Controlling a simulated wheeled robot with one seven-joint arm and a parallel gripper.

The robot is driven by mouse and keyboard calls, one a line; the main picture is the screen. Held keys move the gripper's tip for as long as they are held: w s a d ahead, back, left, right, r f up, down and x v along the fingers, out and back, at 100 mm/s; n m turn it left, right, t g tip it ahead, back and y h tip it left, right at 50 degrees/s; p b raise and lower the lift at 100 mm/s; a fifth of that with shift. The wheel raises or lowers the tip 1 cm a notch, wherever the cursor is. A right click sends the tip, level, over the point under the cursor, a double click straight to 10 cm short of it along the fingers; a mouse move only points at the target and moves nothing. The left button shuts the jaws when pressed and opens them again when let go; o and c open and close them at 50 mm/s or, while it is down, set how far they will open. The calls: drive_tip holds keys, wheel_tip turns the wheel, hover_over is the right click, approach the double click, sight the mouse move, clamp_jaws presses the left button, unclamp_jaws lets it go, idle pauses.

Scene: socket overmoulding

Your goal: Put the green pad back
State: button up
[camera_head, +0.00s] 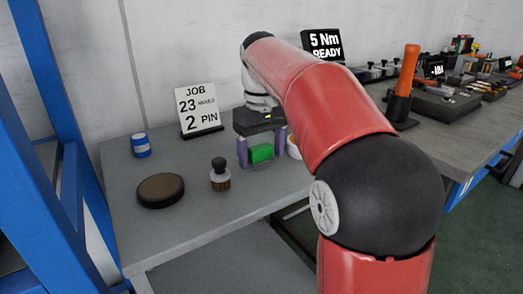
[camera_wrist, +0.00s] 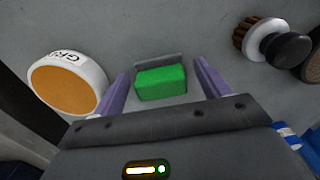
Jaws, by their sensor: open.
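The green pad (camera_head: 261,153) sits on the grey bench towards its back, in the middle of the head view. It also shows in the wrist view (camera_wrist: 161,84), with a thin grey strip or plate (camera_wrist: 158,61) along its far side. My gripper (camera_head: 262,160) is open, with its purple fingers pointing down on either side of the pad. In the wrist view my gripper (camera_wrist: 161,72) has a visible gap between each finger and the pad. I cannot tell whether the pad rests in a holder.
A round white tub with orange contents (camera_wrist: 67,85) stands close beside my gripper. A black-knobbed brush (camera_head: 220,175), a brown disc (camera_head: 160,190) and a blue jar (camera_head: 140,145) stand left. A job sign (camera_head: 199,109) stands behind; an orange-handled tool (camera_head: 404,80) is right.

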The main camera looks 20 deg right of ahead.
sight(264, 145)
drive_tip(key=shift+f+b, duration=0.1)
drive_tip(key=shift+b, duration=0.3)
drive_tip(key=r+p, duration=0.1)
drive_tip(key=r, duration=0.1)
drive_tip(key=r+p, duration=0.1)
drive_tip(key=r, duration=0.2)
drive_tip(key=r+p, duration=0.1)
drive_tip(key=r, duration=0.2)
drive_tip(key=shift+w+d, duration=0.3)
